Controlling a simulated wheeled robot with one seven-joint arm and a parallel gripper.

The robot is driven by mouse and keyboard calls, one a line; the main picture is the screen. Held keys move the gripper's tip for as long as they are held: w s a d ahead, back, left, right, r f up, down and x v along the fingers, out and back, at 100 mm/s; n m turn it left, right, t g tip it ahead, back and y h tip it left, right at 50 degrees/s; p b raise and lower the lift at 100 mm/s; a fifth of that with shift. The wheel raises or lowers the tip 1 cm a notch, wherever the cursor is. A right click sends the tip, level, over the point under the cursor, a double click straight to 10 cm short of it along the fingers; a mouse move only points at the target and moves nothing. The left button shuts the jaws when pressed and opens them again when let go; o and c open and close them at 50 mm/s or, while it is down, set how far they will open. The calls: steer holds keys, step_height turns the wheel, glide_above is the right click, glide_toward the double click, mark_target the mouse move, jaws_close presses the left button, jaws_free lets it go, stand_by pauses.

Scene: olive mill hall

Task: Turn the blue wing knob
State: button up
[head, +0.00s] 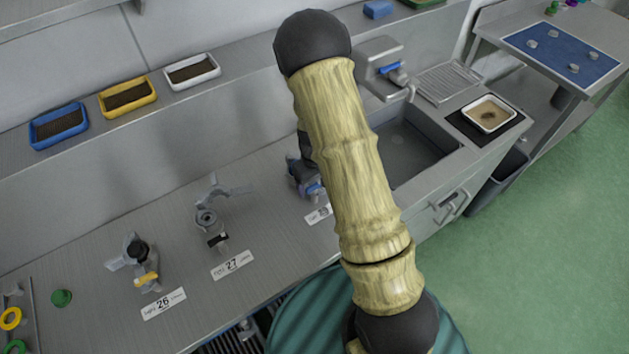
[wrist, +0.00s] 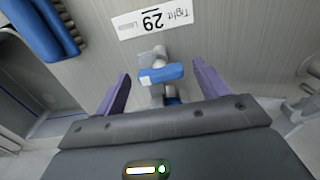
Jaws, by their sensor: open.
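The blue wing knob (wrist: 162,73) sits on a small grey valve fitting beside the label 29 (wrist: 152,18) in the wrist view. My gripper (wrist: 161,80) is open, with one purple finger on either side of the knob in the picture. I see a gap on both sides and no contact. The depth between fingertips and knob is hard to tell.
Other fittings stand on the grey counter at label 26 (head: 164,303), with a yellow knob (head: 147,279), and at label 27 (head: 232,264), with a black one. A sink (head: 412,140) lies to the right. A larger blue object (wrist: 42,28) is at the wrist view's upper left.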

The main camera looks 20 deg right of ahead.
steer(key=c, duration=1)
